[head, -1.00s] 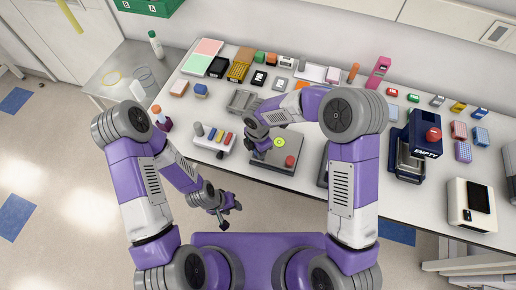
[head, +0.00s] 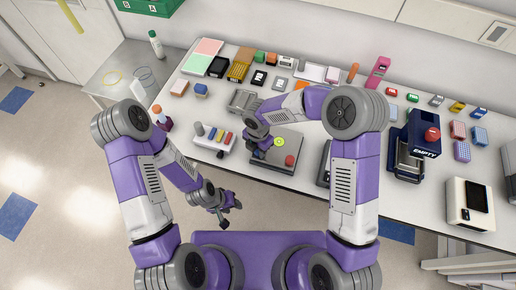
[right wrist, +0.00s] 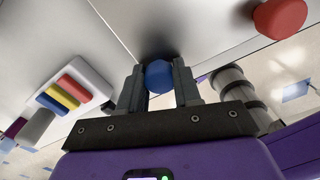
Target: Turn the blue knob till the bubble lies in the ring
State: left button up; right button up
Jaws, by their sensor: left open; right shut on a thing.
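The grey levelling plate (head: 296,146) lies near the table's front edge. It carries a yellow-green round level (head: 279,142) and a red knob (head: 290,160). The bubble and ring are too small to make out. The red knob also shows in the right wrist view (right wrist: 279,17). My right gripper (right wrist: 158,84) is shut on the blue knob (right wrist: 159,75), with one finger on each side of it. In the head view my right gripper mostly covers that corner of the plate. My left gripper (head: 229,207) is open and empty, in front of the table over the floor.
A white rack with coloured bars (head: 216,138) stands just left of the plate, close to my right gripper. A grey tray (head: 243,101) lies behind it. A dark blue press (head: 416,148) stands further right. Several small boxes line the back.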

jog(key=o, duration=1.1)
jog(key=shift+c, duration=0.2)
notch_tip(320, 180, up, 8)
jog(key=shift+f, duration=0.15)
